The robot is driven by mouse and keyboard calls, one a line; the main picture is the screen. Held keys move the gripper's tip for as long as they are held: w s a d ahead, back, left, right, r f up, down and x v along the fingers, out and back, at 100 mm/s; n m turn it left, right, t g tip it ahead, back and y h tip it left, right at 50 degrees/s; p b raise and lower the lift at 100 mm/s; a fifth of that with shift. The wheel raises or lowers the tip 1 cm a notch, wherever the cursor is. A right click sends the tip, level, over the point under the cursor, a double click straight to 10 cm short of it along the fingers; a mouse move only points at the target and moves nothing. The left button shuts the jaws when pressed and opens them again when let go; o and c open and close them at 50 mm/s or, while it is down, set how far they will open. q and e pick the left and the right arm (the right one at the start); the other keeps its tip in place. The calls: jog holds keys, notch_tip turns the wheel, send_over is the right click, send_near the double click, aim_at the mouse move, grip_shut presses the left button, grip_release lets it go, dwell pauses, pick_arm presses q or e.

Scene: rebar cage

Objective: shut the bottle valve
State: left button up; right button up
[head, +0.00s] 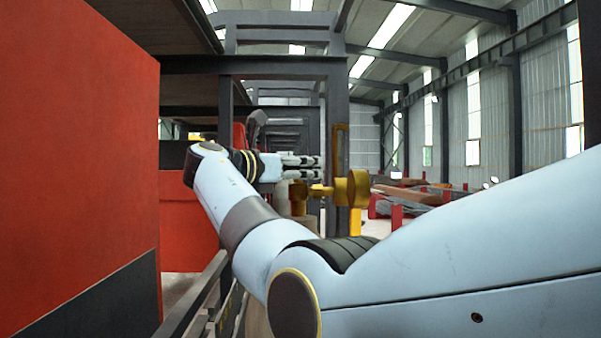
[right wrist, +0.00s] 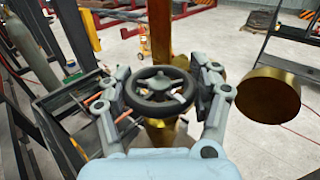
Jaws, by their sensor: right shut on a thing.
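The bottle valve's black spoked handwheel (right wrist: 160,91) sits in the middle of the right wrist view, above a brass body (right wrist: 162,130). My right gripper (right wrist: 164,88) has one finger on each side of the wheel and is shut on its rim. In the head view my right gripper (head: 316,166) points right, just above the brass valve (head: 357,188). I cannot make out the wheel there. A round brass end (right wrist: 268,95) shows to the right in the right wrist view. My left gripper is not in view.
A large red panel (head: 75,170) fills the left of the head view. A dark railing (head: 195,295) runs below my arm. In the right wrist view a grey cylinder (right wrist: 30,50) and a dark open tray (right wrist: 60,100) stand at the left. Light floor (right wrist: 215,40) lies beyond.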

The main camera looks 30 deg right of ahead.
jog(key=shift+f+m+g+b, duration=0.2)
jog(key=shift+m+g+b, duration=0.5)
jog(key=shift+g, duration=0.4)
jog(key=shift+s+r+m+g+h+b, duration=0.1)
jog(key=shift+m+g+h+b, duration=0.2)
jog(key=shift+m+g+b, duration=0.65)
jog(key=shift+g+b, duration=0.25)
jog(key=shift+b, duration=0.1)
jog(key=shift+n, duration=0.25)
